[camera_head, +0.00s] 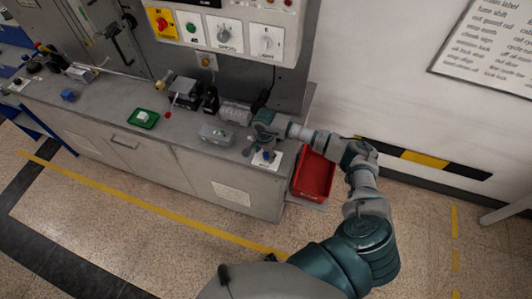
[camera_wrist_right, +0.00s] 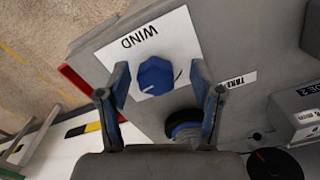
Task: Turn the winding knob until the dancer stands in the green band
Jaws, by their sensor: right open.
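The winding knob (camera_wrist_right: 155,75) is blue and faceted, on a white plate (camera_wrist_right: 178,40) printed WIND. In the head view the knob (camera_head: 268,155) is a small blue spot at the bench's right end. My right gripper (camera_wrist_right: 160,72) is open, with one finger on each side of the knob; I cannot tell whether either finger touches it. In the head view my right gripper (camera_head: 258,142) is over the plate. I cannot make out the dancer or its green band in either view. My left gripper is not in view.
A dark round part with blue (camera_wrist_right: 186,124) sits close by the knob. A grey box (camera_head: 216,134) stands left of my gripper on the bench. A red bin (camera_head: 314,174) is at the bench's right end. A green tray (camera_head: 142,119) lies farther left.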

